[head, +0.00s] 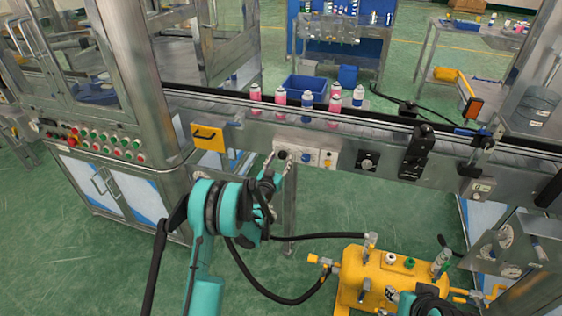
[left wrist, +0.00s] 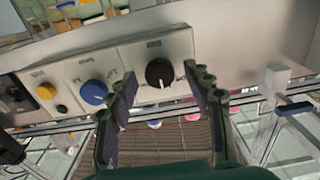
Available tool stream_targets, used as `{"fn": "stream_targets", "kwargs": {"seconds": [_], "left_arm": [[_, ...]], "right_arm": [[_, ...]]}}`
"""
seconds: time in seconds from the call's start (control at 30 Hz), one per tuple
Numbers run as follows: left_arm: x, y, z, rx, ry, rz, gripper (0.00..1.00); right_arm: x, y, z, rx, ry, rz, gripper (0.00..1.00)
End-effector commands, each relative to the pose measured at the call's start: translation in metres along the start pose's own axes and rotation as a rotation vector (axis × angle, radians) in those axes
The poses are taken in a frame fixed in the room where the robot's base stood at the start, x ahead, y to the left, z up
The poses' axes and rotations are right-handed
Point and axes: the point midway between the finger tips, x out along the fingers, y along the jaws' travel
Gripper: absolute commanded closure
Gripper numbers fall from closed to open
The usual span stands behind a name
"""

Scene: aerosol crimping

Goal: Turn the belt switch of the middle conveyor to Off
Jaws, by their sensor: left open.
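The middle conveyor's front rail carries a small white switch panel (head: 299,159). On it are a black rotary knob (head: 281,155), a blue knob (head: 305,157) and a yellow button (head: 327,163). The black knob also shows in the left wrist view (left wrist: 159,73), with a white pointer mark towards the picture's bottom; its small labels are unreadable. My left gripper (head: 279,168) is at the panel's left end. In the left wrist view its fingers (left wrist: 161,84) are open, one on each side of the black knob, with gaps visible. Part of my right arm (head: 430,304) shows at the bottom edge; its fingers cannot be made out.
Several pink and blue cans (head: 307,99) stand on the conveyor belt behind the panel. A yellow bracket (head: 208,137) is left of the panel, and another black knob (head: 367,163) is right of it. A yellow unit with hoses (head: 378,277) stands below right. Green floor lies in front.

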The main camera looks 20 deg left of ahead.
Motion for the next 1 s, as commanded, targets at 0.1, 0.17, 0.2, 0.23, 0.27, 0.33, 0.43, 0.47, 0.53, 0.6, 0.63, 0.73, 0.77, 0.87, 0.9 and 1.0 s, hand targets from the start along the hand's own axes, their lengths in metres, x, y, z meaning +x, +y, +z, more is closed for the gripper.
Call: {"fn": "stream_targets", "kwargs": {"seconds": [0.1,0.17,0.2,0.23,0.27,0.33,0.43,0.47,0.53,0.6,0.63,0.73,0.77,0.87,0.9,1.0], "left_arm": [[0.0067,0.0003,0.0001,0.000,0.000,0.000,0.49],[0.0077,0.0004,-0.0004,0.000,0.000,0.000,0.49],[0.0078,0.0004,-0.0006,0.000,0.000,0.000,0.49],[0.0078,0.0004,-0.0007,0.000,0.000,0.000,0.49],[0.0077,0.0004,-0.0008,0.000,0.000,0.001,0.49],[0.0076,0.0004,-0.0008,0.000,0.000,0.001,0.49],[0.0075,0.0005,-0.0008,0.000,0.000,0.001,0.70],[0.0074,0.0004,-0.0008,0.000,0.000,0.001,0.78],[0.0074,0.0005,-0.0008,0.000,0.000,0.001,0.96],[0.0074,0.0004,-0.0008,0.000,0.000,0.001,0.99],[0.0074,0.0004,-0.0008,0.000,0.000,0.001,0.99],[0.0073,0.0005,-0.0008,-0.003,0.000,0.001,0.99],[0.0073,0.0005,-0.0008,-0.006,0.000,0.001,0.99],[0.0073,0.0005,-0.0008,-0.022,0.000,0.001,0.99],[0.0073,0.0004,-0.0008,-0.033,0.000,0.001,0.99],[0.0073,0.0005,-0.0008,-0.074,0.000,0.001,0.99]], "right_arm": [[0.0018,0.0000,0.0013,0.000,0.000,0.000,0.60],[0.0018,0.0000,0.0012,0.000,0.000,0.000,0.60],[0.0016,0.0000,0.0011,0.000,0.000,0.000,0.60],[0.0016,0.0000,0.0010,0.000,0.000,0.000,0.60],[0.0015,0.0000,0.0010,0.000,0.000,0.000,0.60],[0.0014,0.0000,0.0009,0.000,0.000,0.000,0.60],[0.0014,0.0000,0.0009,0.000,0.000,0.000,0.60],[0.0014,0.0000,0.0009,0.000,0.000,0.000,0.60],[0.0014,0.0000,0.0009,0.000,0.000,0.000,0.60],[0.0015,0.0000,0.0009,0.000,0.000,0.000,0.60],[0.0015,0.0000,0.0009,0.000,0.000,0.000,0.60],[0.0015,0.0000,0.0010,0.000,0.000,0.000,0.60],[0.0015,0.0000,0.0010,0.000,0.000,0.000,0.60],[0.0015,0.0000,0.0010,0.000,0.000,0.000,0.60],[0.0015,0.0000,0.0010,0.000,0.000,0.000,0.60],[0.0015,0.0000,0.0010,0.000,0.000,0.000,0.60]]}}
